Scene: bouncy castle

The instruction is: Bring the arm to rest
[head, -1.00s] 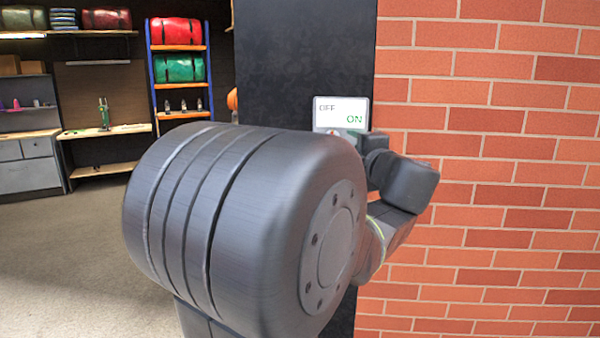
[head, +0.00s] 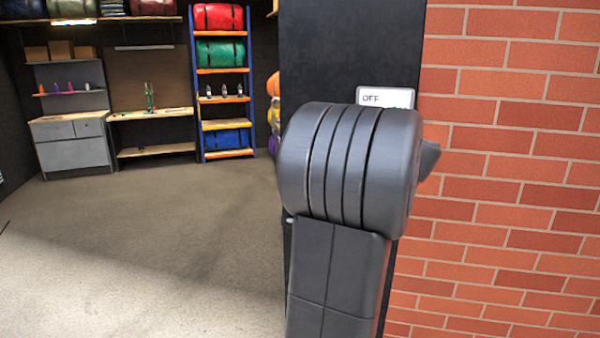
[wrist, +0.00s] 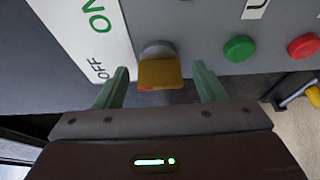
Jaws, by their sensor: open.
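My gripper (wrist: 158,90) shows in the wrist view with two green fingers set apart. It is open. A yellow-orange switch knob (wrist: 160,74) on a round grey base sits on the panel between the fingers in the picture, and I cannot tell whether they touch it. A white label (wrist: 85,25) beside the knob reads OFF and ON. In the head view the label (head: 385,97) shows only its OFF part above my arm. My dark arm covers the knob and nearly all of the gripper there.
A green button (wrist: 239,48) and a red button (wrist: 304,46) are on the panel. A brick wall (head: 520,170) stands at the right. Shelves (head: 222,85) and a workbench (head: 150,112) stand at the back left. The carpet floor (head: 150,240) at left is clear.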

